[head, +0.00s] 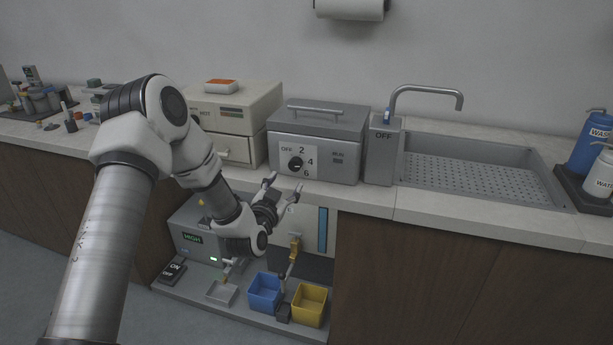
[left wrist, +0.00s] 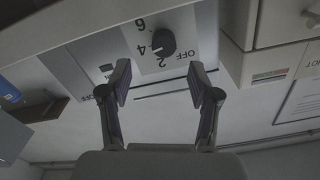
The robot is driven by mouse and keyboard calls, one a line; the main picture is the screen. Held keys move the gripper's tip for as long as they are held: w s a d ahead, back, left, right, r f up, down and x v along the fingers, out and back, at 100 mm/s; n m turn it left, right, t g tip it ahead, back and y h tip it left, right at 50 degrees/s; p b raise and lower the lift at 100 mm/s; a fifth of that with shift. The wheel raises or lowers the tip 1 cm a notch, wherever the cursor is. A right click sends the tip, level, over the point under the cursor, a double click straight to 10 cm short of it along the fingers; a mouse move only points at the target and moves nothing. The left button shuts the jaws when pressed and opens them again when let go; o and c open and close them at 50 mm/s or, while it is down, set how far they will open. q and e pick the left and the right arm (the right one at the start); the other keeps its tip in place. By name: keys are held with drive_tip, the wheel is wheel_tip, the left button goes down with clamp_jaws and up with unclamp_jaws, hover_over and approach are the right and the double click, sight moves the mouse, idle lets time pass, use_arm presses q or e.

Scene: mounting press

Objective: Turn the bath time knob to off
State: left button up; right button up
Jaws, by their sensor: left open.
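The bath time knob (head: 296,164) is a round black dial on the white panel of a grey lidded box (head: 343,130). OFF, 2, 4 and 6 are printed around it. In the left wrist view the picture is upside down, and the knob (left wrist: 163,42) shows beyond the fingertips. Its light mark seems to point towards the 4 side, but it is small. My left gripper (head: 285,183) is open and empty, just in front of and below the knob, apart from it. In the wrist view its fingers (left wrist: 160,72) spread on both sides of the knob. My right gripper is out of view.
A cream drawer unit (head: 235,112) stands left of the box. A grey post marked OFF (head: 382,155) and a sink (head: 470,176) stand right. Below the counter are a blue bin (head: 264,293), a yellow bin (head: 310,304) and a machine marked HIGH (head: 190,225).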

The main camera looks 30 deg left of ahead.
sight(294, 167)
use_arm(q)
drive_tip(key=x, duration=0.8)
drive_tip(key=shift+s+a+r, duration=0.1)
drive_tip(key=shift+a+r, duration=0.1)
drive_tip(key=shift+r, duration=0.1)
drive_tip(key=c, duration=1.2)
